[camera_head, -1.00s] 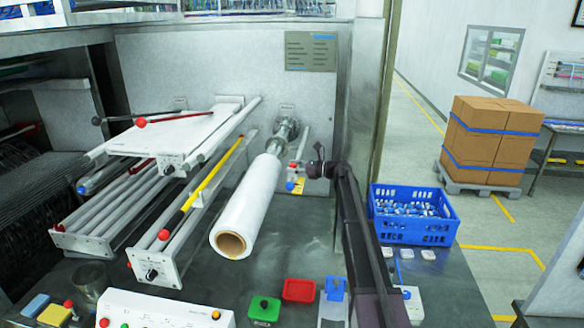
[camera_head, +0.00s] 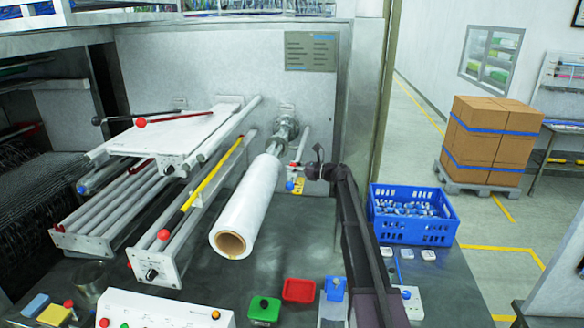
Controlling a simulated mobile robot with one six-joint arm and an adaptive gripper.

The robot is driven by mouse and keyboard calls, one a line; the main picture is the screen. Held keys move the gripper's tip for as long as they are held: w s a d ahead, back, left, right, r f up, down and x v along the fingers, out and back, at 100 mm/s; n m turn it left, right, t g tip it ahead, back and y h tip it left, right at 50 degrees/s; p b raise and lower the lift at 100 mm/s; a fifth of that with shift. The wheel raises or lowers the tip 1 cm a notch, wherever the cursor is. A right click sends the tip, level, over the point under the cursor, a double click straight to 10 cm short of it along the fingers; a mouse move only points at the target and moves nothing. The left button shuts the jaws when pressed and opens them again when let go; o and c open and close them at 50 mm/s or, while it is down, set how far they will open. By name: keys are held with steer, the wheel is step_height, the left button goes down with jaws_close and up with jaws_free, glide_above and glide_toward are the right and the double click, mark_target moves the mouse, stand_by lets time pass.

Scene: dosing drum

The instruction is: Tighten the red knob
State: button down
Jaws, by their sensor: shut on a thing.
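A small red knob (camera_head: 293,164) shows at the far right end of the machine's front, just beyond the white film roll (camera_head: 250,207). My gripper (camera_head: 298,170) reaches in from the right at this knob and is shut on it. The fingers and the knob are small in the picture, and the exact contact is partly hidden by the gripper. A blue ball (camera_head: 290,186) sits just below the knob.
Rollers with red-ended levers (camera_head: 163,234) stand left of the film roll. A red tray (camera_head: 299,290), a green box (camera_head: 264,309) and a white control panel (camera_head: 165,310) are in front. A blue crate (camera_head: 413,215) stands right of my arm.

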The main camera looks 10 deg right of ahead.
steer(key=m+t+h, duration=0.4)
steer(key=t, duration=0.1)
steer(key=shift+s, duration=0.1)
steer(key=shift+w+m+t+h, duration=0.1)
steer(key=shift+m+t+h, duration=0.75)
steer(key=shift+m+h, duration=0.6)
steer(key=shift+w+m+t+h, duration=0.1)
steer(key=shift+m+t+h, duration=0.8)
steer(key=shift+h, duration=1.25)
steer(key=shift+c, duration=1.9)
jaws_free()
steer(key=shift+s, duration=0.1)
steer(key=v, duration=1.2)
steer(key=shift+d, duration=0.15)
